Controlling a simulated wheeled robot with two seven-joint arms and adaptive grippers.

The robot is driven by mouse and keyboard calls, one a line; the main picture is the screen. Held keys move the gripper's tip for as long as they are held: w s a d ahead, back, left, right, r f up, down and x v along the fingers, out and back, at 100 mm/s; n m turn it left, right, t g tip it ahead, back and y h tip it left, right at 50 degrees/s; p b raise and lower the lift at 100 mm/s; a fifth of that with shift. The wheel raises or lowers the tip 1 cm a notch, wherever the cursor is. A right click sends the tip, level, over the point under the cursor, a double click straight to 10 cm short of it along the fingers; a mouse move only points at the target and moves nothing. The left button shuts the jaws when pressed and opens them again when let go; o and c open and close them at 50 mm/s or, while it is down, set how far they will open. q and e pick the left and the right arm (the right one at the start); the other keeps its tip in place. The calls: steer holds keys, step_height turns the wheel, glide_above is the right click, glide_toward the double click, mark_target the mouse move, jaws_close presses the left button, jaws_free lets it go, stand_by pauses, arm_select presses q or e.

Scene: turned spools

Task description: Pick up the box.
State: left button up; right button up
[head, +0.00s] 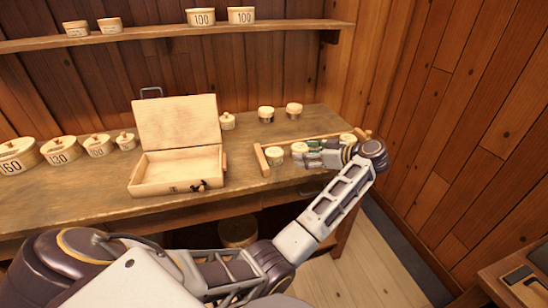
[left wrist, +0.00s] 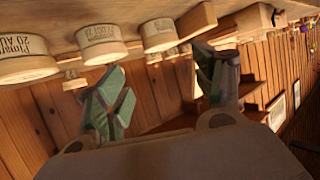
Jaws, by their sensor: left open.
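A pale wooden box (head: 180,188) with its lid (head: 176,122) raised stands open on the workbench, left of centre. It looks empty, with a dark clasp on its front. Small round lidded boxes (head: 275,156) stand in a row by a wooden rail at the right. My left gripper (head: 318,153) is open among this row, to the right of the open box and away from it. In the left wrist view its two green-padded fingers (left wrist: 164,82) stand apart with nothing held between them. Round boxes with printed labels (left wrist: 102,45) show close beyond the fingers, tilted in this view. My right gripper is out of view.
The wooden rail (head: 310,138) runs behind the row. Round numbered boxes (head: 60,151) stand at the bench's left, and several small ones at its back. A shelf (head: 150,38) with more boxes hangs above. Bare bench top (head: 90,195) lies left of the open box.

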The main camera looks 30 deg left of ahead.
arm_select(q)
glide_toward(277, 153)
steer(key=x, duration=0.3)
steer(key=shift+w+a+f+b, duration=0.15)
steer(key=shift+a+b, duration=0.05)
steer(key=shift+b, duration=0.1)
steer(key=shift+a+f, duration=0.15)
steer(key=shift+a, duration=0.2)
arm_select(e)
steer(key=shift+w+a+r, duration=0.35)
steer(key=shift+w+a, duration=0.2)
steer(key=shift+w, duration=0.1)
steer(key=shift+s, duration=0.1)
arm_select(q)
steer(key=shift+a, duration=0.1)
